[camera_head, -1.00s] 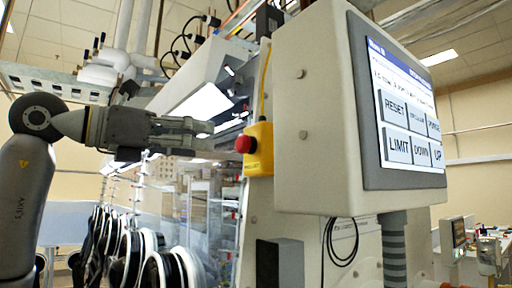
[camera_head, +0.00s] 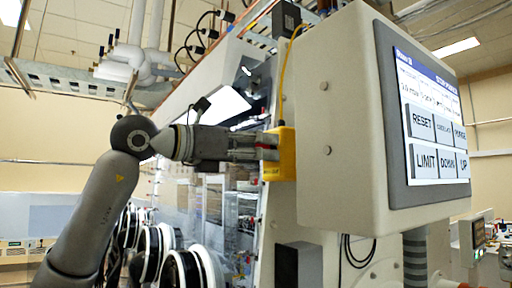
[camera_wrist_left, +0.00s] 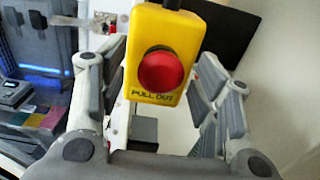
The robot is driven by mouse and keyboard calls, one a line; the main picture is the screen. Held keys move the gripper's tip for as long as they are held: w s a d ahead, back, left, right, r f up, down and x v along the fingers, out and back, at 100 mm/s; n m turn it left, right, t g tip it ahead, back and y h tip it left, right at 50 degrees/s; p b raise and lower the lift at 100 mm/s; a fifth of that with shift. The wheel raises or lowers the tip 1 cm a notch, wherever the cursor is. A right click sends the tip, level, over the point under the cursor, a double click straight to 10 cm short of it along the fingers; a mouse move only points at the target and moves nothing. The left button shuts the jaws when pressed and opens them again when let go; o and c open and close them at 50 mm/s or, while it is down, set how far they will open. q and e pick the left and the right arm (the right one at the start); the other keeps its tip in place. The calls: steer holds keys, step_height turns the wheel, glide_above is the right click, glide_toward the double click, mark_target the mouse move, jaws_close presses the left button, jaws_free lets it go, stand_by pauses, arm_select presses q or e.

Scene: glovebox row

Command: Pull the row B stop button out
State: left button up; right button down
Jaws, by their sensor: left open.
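The stop button (camera_wrist_left: 161,72) is a round red knob on a yellow box (camera_wrist_left: 143,30) marked "PULL OUT". In the left wrist view the knob lies between the two spread fingers of my left gripper (camera_wrist_left: 160,75), with visible gaps on both sides. In the head view my left gripper (camera_head: 268,148) reaches from the left up to the yellow box (camera_head: 287,158), on the left side of the control panel. There the fingers hide most of the red knob. My right gripper is not in view.
A large panel housing with a touchscreen (camera_head: 432,115) stands just right of the yellow box. A yellow cable (camera_head: 284,75) runs up from the box. Glovebox port rings (camera_head: 150,255) line the lower left. A dark box (camera_head: 287,265) sits below.

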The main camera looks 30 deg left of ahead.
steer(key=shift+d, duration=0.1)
arm_select(q)
steer(key=c, duration=0.4)
jaws_close()
steer(key=shift+s+a, duration=0.25)
steer(key=shift+s, duration=0.4)
jaws_free()
steer(key=o, duration=0.4)
steer(key=shift+s+a, duration=0.15)
steer(key=shift+s, duration=0.15)
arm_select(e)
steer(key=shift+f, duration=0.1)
arm_select(q)
steer(key=shift+w, duration=0.1)
